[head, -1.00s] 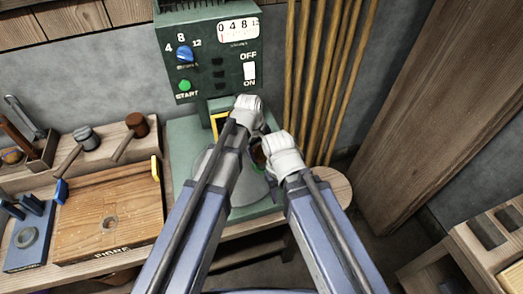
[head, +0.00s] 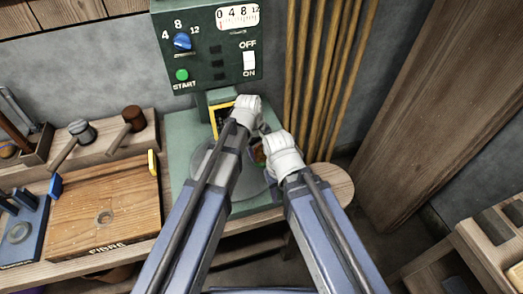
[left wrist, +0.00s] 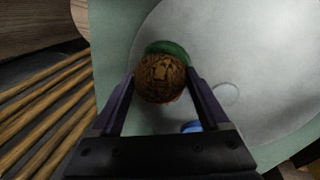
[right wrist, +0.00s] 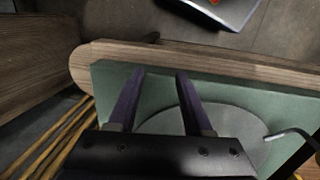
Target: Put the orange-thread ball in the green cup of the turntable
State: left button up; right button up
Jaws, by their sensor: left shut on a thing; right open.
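My left gripper (left wrist: 160,76) is shut on a round, brown patterned ball (left wrist: 160,80); its thread colour is hard to tell in this dim view. The green cup (left wrist: 168,47) shows just behind the ball in the left wrist view, partly hidden by it. Whether the ball touches the cup cannot be told. My right gripper (right wrist: 160,73) is open and empty over the turntable's green base (right wrist: 108,82).
A blue cup (left wrist: 191,127) and a red edge under the ball also show on the turntable. A green control box (head: 208,60) stands behind it. Wooden rods (head: 320,80) lean at the right. A wooden board (head: 105,210) and mallets lie on the left bench.

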pick_arm(q)
jog(key=o, duration=1.3)
jog(key=shift+o, duration=0.2)
jog(key=r+p, duration=0.5)
jog(key=s+a+r+p, duration=0.1)
jog(key=r+p, duration=0.1)
jog(key=shift+a+r+p, duration=0.1)
jog(key=shift+r+p, duration=0.3)
jog(key=shift+w+f, duration=0.1)
